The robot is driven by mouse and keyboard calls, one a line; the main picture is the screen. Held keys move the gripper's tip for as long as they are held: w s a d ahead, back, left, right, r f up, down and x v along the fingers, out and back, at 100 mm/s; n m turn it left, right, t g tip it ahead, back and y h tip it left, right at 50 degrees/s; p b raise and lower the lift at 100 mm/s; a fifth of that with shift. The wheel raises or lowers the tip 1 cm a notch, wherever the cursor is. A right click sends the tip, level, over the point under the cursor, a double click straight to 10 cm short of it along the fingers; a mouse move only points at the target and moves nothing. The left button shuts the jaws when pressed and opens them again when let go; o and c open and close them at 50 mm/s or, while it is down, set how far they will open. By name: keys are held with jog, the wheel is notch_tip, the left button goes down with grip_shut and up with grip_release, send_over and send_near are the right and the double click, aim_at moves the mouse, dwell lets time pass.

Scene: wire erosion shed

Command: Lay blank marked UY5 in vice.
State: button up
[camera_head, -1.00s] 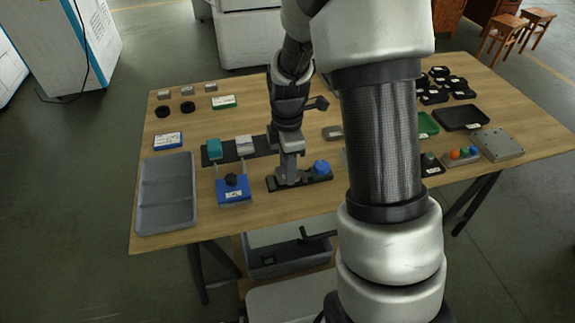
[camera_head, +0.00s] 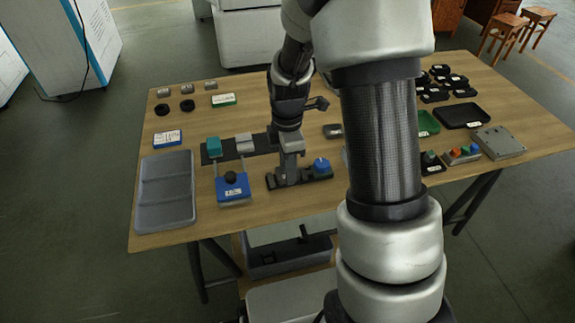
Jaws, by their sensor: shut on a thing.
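The vice (camera_head: 273,182), a low dark base with a blue knob (camera_head: 321,166) on its right end, lies near the table's front edge. My gripper (camera_head: 290,165) points down over its left-middle part. The fingers are shut on a small grey piece (camera_head: 290,178) at the vice. The fingers largely hide it, and I cannot read any mark, so I cannot tell that it is the blank UY5. I also cannot tell whether it rests on the vice bed.
A dark rail (camera_head: 228,157) with a teal block (camera_head: 214,145) and a grey block (camera_head: 244,142) lies to the left. My arm hides table to the right.

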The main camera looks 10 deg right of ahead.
jog(key=shift+f, duration=0.35)
jog(key=o, duration=1.9)
jog(key=shift+c, duration=0.2)
jog(key=shift+r, duration=0.15)
jog(key=shift+r+p, duration=2.5)
jog(key=shift+r, duration=0.85)
